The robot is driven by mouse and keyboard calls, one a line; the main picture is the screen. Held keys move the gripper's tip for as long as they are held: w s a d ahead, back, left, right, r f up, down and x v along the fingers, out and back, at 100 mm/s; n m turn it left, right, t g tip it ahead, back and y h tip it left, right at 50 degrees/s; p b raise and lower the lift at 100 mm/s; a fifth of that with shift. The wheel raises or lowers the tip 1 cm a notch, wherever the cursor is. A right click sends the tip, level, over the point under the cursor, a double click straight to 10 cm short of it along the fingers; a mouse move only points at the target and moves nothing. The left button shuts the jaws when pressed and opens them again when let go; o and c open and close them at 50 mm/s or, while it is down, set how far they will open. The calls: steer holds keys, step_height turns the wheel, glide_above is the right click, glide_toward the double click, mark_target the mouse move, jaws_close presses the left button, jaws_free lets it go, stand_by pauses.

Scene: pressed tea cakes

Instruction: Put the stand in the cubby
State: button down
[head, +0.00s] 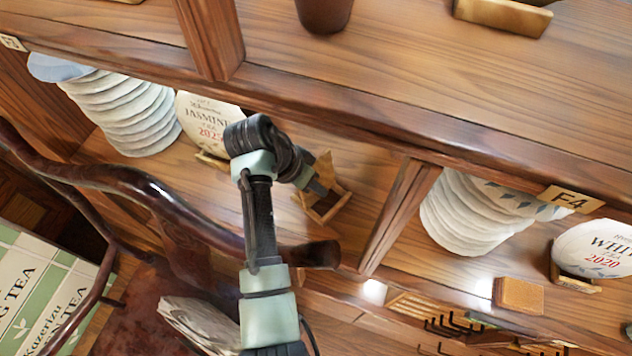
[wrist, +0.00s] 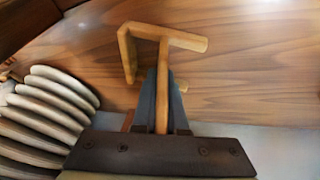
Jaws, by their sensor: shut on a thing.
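A small wooden stand (head: 325,203) is in the cubby (head: 375,185), right of the jasmine tea cake, in the head view. My gripper (head: 318,190) reaches into that cubby and is shut on the stand. In the wrist view the stand (wrist: 168,38) juts out past the fingertips, and a thin wooden part of it runs between the two dark fingers (wrist: 163,105). The stand is tilted in the picture. I cannot tell whether it touches the shelf board.
A round jasmine tea cake (head: 208,118) and a stack of wrapped cakes (head: 125,108) are left in the same cubby. The F4 cubby holds another stack (head: 465,215) and a white tea cake (head: 595,250). A dark chair (head: 150,190) stands in front.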

steer(key=c, duration=1)
jaws_free()
steer(key=shift+o, duration=0.2)
steer(key=shift+b+v, duration=0.7)
steer(key=shift+v, duration=3.1)
